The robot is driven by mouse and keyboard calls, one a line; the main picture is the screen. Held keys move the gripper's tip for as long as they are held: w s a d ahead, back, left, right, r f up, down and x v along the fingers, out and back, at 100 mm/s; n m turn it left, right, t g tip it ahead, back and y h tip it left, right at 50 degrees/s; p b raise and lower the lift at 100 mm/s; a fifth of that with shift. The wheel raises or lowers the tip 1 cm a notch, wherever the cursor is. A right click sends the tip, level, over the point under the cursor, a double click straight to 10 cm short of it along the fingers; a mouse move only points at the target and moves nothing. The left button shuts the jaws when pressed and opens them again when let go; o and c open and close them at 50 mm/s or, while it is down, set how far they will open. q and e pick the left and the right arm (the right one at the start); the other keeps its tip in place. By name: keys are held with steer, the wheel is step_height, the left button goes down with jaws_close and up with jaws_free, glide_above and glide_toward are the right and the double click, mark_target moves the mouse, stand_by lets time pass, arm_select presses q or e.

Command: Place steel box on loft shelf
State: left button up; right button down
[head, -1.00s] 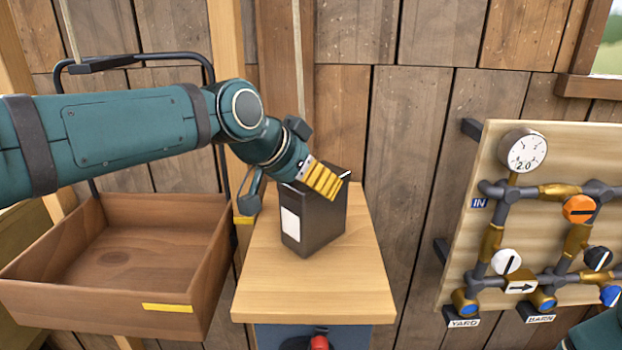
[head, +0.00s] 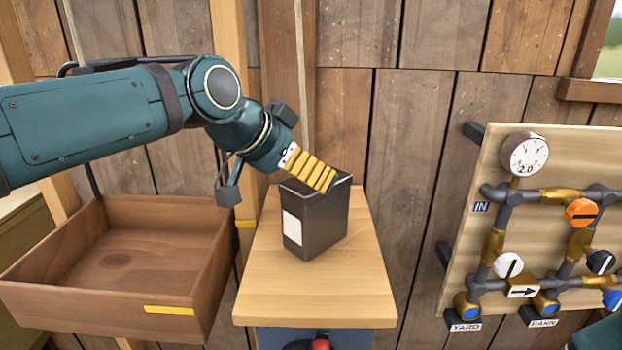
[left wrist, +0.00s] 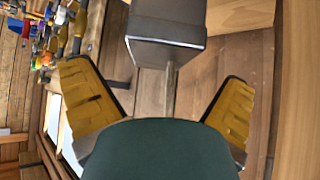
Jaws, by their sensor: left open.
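The steel box (head: 315,225) is dark, with a white label on its side. It stands upright on a light wooden stand top (head: 310,295) in the head view. My left gripper (head: 326,181) comes in from the upper left, at the box's top edge. In the left wrist view its yellow-padded fingers (left wrist: 160,95) are spread apart, and the dark box (left wrist: 165,48) lies ahead, beyond the fingertips. I cannot tell whether a finger touches the box. No loft shelf can be made out for certain. My right gripper is not in view.
A wooden tray (head: 110,298) with yellow tape hangs in a dark frame left of the stand. A rope (head: 300,80) runs down the plank wall behind the box. A pipe panel (head: 545,240) with valves and a gauge is at right.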

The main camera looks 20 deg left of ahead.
arm_select(q)
steer(key=v, duration=0.8)
steer(key=shift+d+f, duration=0.1)
steer(key=shift+f, duration=0.05)
